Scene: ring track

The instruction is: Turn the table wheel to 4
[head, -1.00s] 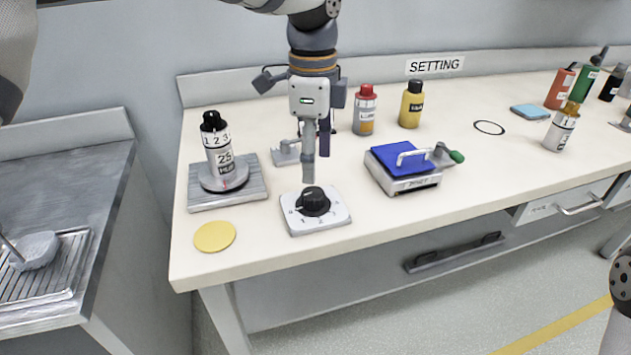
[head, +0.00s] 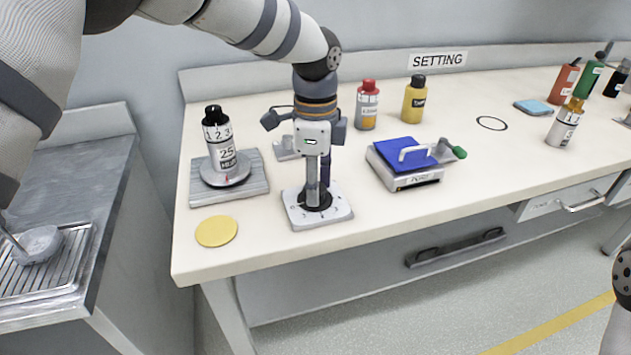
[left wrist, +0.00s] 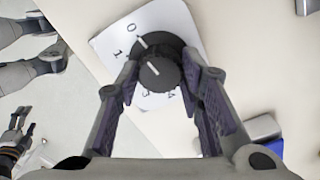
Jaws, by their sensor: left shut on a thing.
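The table wheel is a black round knob (left wrist: 160,72) on a white plate (head: 330,215) with numbers around it, near the front edge of the table. In the left wrist view a white line on the knob's top slants from upper left to lower right; which number it marks I cannot tell. My left gripper (head: 314,198) points straight down over the plate, shut on the knob, with a finger on each side in the left wrist view (left wrist: 158,80). In the head view the fingers hide much of the knob. What seems my right gripper (left wrist: 22,130) shows small at the lower left.
A bottle (head: 219,140) stands on a round base on a grey plate to the left. A yellow disc (head: 216,231) lies in front of it. A blue-topped device (head: 403,165) with a green-tipped lever is to the right. Red-capped (head: 367,105) and yellow (head: 413,100) bottles stand behind.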

